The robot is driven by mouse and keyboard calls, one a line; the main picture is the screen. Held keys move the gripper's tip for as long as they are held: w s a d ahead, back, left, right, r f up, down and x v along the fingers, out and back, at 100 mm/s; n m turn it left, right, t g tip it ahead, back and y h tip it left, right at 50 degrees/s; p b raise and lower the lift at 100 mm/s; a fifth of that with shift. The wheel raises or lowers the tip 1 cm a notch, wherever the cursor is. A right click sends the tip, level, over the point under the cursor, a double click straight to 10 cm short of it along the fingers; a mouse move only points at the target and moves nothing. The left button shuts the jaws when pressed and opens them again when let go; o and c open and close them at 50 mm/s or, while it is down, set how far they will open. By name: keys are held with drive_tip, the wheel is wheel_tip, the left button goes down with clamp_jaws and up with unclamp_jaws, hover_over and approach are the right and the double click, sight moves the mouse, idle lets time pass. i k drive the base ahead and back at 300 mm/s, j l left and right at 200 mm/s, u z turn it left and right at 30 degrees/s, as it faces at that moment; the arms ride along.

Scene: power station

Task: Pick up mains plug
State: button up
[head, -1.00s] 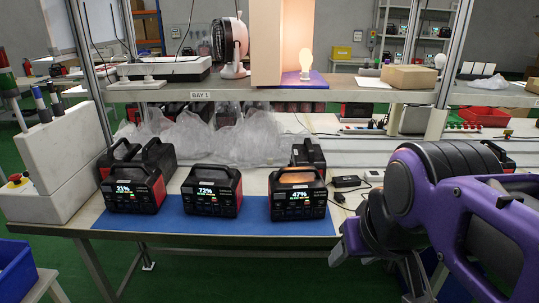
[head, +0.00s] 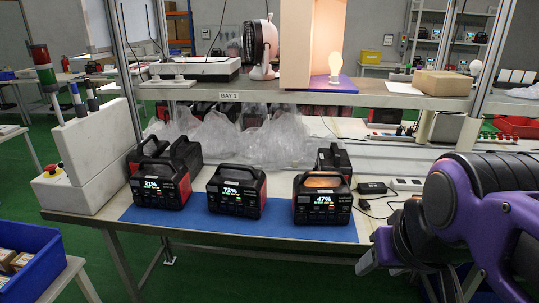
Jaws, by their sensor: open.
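I cannot make out a mains plug clearly. Dark cables (head: 375,207) run on the bench to the right of the power stations, from a small black adapter (head: 372,188), and my arm hides part of that area. Next to the adapter is a white socket strip (head: 407,184). My gripper (head: 368,262) is at the lower right, in front of the bench edge. It is open, and its fingers are only partly in view.
Three power stations with lit displays (head: 160,192) (head: 236,192) (head: 322,199) stand on a blue mat (head: 285,230). Others stand behind them by clear plastic bags (head: 225,138). A shelf (head: 290,97) crosses above. A blue crate (head: 45,262) is at the lower left.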

sight(364, 204)
drive_tip(key=u, duration=1.3)
drive_tip(key=z, duration=1.7)
drive_tip(key=i+l, duration=0.15)
drive_tip(key=i, duration=0.2)
drive_tip(key=i+l+u, duration=0.15)
drive_tip(key=i, duration=0.25)
drive_tip(key=i+l, duration=0.2)
drive_tip(key=i, duration=0.15)
drive_tip(key=u, duration=0.05)
